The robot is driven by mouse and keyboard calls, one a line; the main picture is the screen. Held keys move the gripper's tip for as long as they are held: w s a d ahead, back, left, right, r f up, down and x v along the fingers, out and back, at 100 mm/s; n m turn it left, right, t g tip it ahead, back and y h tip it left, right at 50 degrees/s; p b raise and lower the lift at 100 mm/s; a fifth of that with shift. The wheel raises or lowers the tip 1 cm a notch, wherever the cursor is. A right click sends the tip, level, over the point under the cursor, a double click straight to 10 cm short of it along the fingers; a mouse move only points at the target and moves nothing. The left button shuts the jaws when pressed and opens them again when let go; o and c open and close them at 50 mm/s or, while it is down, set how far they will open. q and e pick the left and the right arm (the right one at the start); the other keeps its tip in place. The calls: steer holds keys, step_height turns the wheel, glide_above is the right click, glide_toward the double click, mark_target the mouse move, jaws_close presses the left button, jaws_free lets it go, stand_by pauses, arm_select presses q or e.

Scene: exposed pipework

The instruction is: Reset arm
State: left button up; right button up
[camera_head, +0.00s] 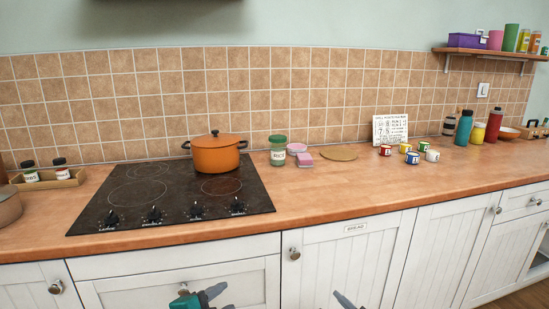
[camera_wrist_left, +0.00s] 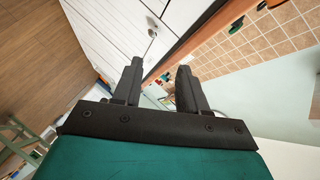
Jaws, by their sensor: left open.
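My left gripper (camera_head: 202,297) shows at the bottom edge of the head view, in front of the white cabinet fronts and below the counter edge. Only its teal body and dark finger parts show there. In the left wrist view the left gripper (camera_wrist_left: 159,78) has its two black fingers apart, with nothing between them. A dark grey tip (camera_head: 346,301), apparently of my right gripper, shows at the bottom edge right of centre. The rest of it is out of frame, so its jaws cannot be judged.
The wooden counter (camera_head: 330,195) runs above the white cabinets (camera_head: 345,260). An orange pot (camera_head: 216,157) stands on the black hob (camera_head: 150,195). A green-lidded jar (camera_head: 278,151), several small mugs (camera_head: 412,157) and bottles (camera_head: 464,128) stand farther right. The counter's front middle is clear.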

arm_select(q)
steer(key=s+a+f+n+y, duration=0.1)
steer(key=s+a+f+n, duration=0.1)
steer(key=s+f+n, duration=0.2)
steer(key=s+a+f+n+g+y, duration=0.1)
steer(key=s+f+n, duration=0.3)
steer(key=s, duration=0.6)
steer(key=s+a+f+n+g+y, duration=0.1)
steer(key=s+a+f+n+y, duration=0.1)
steer(key=s+f+n, duration=0.3)
steer(key=s+a+n, duration=0.1)
steer(key=s, duration=0.2)
steer(key=shift+a+n+p, duration=0.2)
steer(key=shift+n+p, duration=0.15)
steer(key=shift+n, duration=0.05)
arm_select(e)
steer(key=s+d+f+m+g+h, duration=0.2)
steer(key=s+f+m, duration=0.3)
steer(key=s, duration=0.6)
steer(key=s+d+f+m+g+h, duration=0.2)
steer(key=s+d+f+m, duration=0.1)
steer(key=s, duration=0.8)
step_height(320, 180, down, 2)
steer(key=shift+f+m, duration=0.15)
steer(key=shift+m, duration=0.75)
steer(key=shift+o, duration=0.3)
steer(key=shift+a, duration=0.1)
